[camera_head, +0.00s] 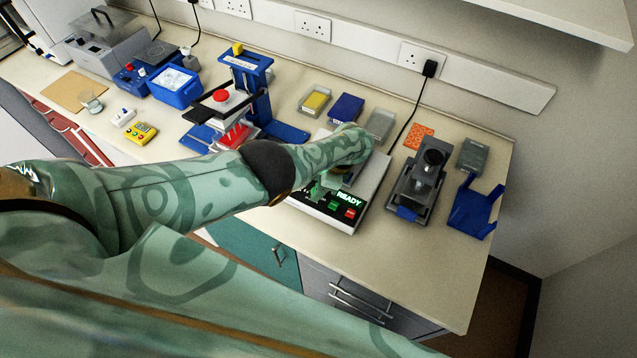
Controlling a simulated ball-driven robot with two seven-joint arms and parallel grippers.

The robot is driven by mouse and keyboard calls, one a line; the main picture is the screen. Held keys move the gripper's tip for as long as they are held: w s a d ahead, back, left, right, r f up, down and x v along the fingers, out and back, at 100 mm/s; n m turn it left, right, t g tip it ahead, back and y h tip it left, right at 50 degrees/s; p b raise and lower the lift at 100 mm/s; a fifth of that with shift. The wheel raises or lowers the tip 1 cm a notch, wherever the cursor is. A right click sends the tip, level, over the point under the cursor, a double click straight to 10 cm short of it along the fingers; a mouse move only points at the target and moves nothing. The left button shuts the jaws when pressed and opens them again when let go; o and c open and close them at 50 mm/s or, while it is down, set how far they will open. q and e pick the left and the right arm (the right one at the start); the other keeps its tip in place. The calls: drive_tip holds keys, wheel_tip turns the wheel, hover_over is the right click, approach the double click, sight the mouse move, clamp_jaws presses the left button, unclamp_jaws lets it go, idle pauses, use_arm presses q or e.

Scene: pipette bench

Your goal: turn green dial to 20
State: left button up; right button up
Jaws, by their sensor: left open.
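A white and grey bench device (372,192) stands near the bench's front edge, its lit display (349,198) reading READY. A small green button and a red button sit below the display. My left arm comes in from the left and reaches over this device. My left gripper (333,180) is open, low over the device's left part, just left of the display. Green shows around the fingertips, but I cannot tell the green dial apart from the gripper there. The dial's setting cannot be read, nor whether the fingers touch it. My right gripper is out of view.
Right of the device stand a dark grey instrument (418,184) and a blue rack (474,209). Small boxes, including a yellow-filled one (315,101) and a blue one (346,108), stand behind it. A blue stand (257,90) with a red knob is to the left.

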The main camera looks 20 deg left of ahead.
use_arm(q)
drive_tip(key=p+v, duration=0.9)
drive_tip(key=v, duration=0.7)
drive_tip(key=shift+r, duration=0.15)
